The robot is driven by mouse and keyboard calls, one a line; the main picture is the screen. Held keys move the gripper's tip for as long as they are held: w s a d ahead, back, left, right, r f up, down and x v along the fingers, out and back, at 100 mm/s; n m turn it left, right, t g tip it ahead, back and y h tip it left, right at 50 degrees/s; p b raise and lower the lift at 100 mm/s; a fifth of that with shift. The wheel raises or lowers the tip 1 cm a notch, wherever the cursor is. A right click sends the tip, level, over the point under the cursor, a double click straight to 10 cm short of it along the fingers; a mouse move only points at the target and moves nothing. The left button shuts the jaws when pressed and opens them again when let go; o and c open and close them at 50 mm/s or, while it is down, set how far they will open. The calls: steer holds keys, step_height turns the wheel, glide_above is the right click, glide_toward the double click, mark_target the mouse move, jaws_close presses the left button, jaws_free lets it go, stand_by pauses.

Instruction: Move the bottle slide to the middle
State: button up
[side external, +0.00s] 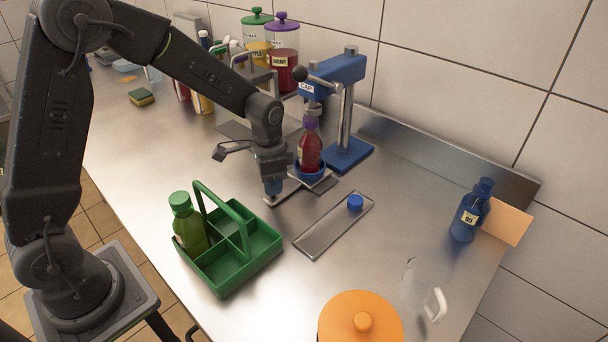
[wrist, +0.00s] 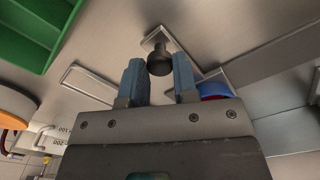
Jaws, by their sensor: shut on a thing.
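The bottle slide (side external: 288,191) is a metal rail with a blue round cup (side external: 307,173) at the foot of the blue press labelled CAP (side external: 335,70). A red bottle (side external: 309,152) with a purple top stands upright in the cup, under the press head. My gripper (side external: 272,187) is at the slide's near end. In the wrist view my gripper (wrist: 158,72) has its blue fingers on either side of a dark knob (wrist: 159,65) on the slide and is shut on it. The blue cup (wrist: 214,91) is partly hidden behind the right finger.
A green caddy (side external: 240,262) holding a green bottle stands near. A metal tray (side external: 325,232) with a blue cap lies right of the slide. An orange lid (side external: 360,322), a clear jug (side external: 415,285) and a blue bottle (side external: 470,212) stand further right.

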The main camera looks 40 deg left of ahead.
steer(key=shift+a, duration=5)
steer(key=o, duration=0.9)
steer(key=shift+c, duration=0.2)
step_height(320, 180, up, 14)
